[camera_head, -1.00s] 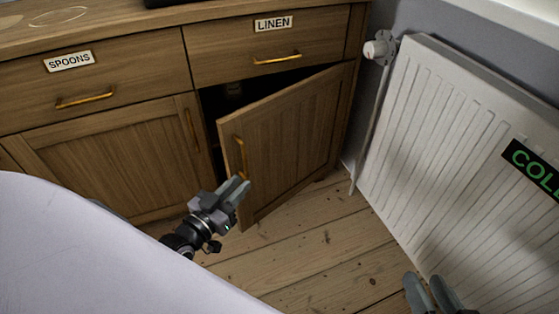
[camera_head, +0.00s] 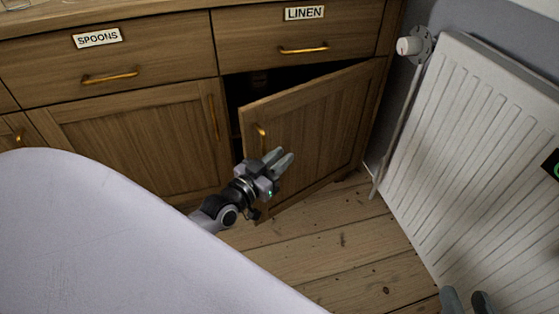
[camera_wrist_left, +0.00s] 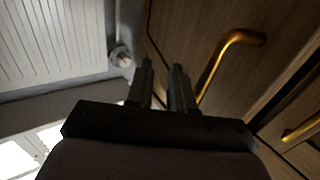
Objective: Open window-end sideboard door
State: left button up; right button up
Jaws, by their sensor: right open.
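The window-end sideboard door (camera_head: 320,120) is the wooden door under the LINEN drawer, nearest the radiator. It stands ajar, hinged on its right, with a dark gap at its left and top. Its brass handle (camera_head: 261,138) is near the free left edge. My left gripper (camera_head: 279,160) is in front of the door, just below and right of the handle. In the left wrist view its fingers (camera_wrist_left: 162,85) are apart with nothing between them, and the brass handle (camera_wrist_left: 222,60) runs beside and past the right finger; contact is unclear. My right gripper (camera_head: 467,300) is open at the bottom edge, partly cut off.
A white radiator (camera_head: 490,150) with a valve (camera_head: 410,46) stands right of the sideboard. Bare floorboards (camera_head: 320,245) lie between them. A closed door (camera_head: 140,140) is left of the ajar one, under the SPOONS drawer (camera_head: 100,65).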

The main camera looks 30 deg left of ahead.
pick_arm(q)
grip_shut()
dwell(0.9)
jog(key=shift+c, duration=2)
grip_release()
jog(key=o, duration=0.4)
